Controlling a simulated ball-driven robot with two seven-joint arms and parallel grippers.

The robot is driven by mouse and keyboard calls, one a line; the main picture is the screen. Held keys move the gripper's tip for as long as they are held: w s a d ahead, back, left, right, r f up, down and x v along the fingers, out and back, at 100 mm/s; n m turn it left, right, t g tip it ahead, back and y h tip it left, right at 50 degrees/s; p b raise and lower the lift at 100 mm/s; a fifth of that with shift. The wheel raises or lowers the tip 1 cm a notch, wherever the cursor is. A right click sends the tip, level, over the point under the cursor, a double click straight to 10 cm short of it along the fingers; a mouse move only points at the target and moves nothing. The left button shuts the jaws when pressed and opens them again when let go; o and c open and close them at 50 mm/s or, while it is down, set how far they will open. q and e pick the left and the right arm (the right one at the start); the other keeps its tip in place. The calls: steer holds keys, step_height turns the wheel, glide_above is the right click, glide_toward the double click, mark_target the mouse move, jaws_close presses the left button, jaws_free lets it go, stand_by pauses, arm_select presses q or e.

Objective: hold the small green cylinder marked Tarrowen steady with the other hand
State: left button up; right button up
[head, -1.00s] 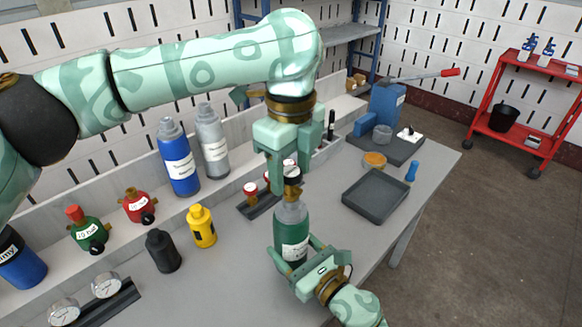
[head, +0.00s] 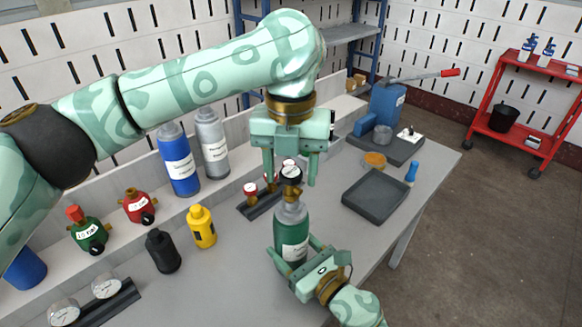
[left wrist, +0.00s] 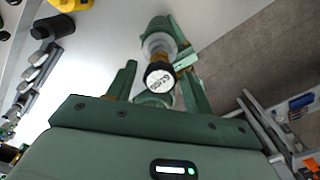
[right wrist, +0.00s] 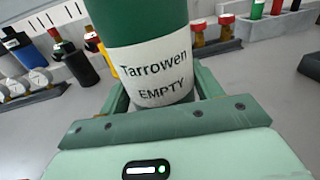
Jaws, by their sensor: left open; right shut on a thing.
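The small green cylinder (head: 291,238) stands upright near the front edge of the bench. Its white label reads "Tarrowen EMPTY" in the right wrist view (right wrist: 156,72). A brass valve with a round black-rimmed gauge (head: 291,172) is on its top. My right gripper (head: 293,258) is shut on the lower body of the cylinder, a finger on each side. My left gripper (head: 290,178) is open, pointing down over the cylinder's top. In the left wrist view the gauge (left wrist: 160,76) appears between its fingers; whether they touch it I cannot tell.
A blue cylinder (head: 179,165) and a grey one (head: 212,145) stand at the back. A yellow bottle (head: 202,228), a black bottle (head: 163,251) and red and green regulators are to the left. A dark tray (head: 375,195) lies to the right. The bench around the cylinder's base is mostly clear.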

arm_select(q)
steer(key=m, duration=0.4)
steer(key=shift+m, duration=1.1)
steer(key=m, duration=0.6)
steer(key=shift+m, duration=0.9)
steer(key=m, duration=0.4)
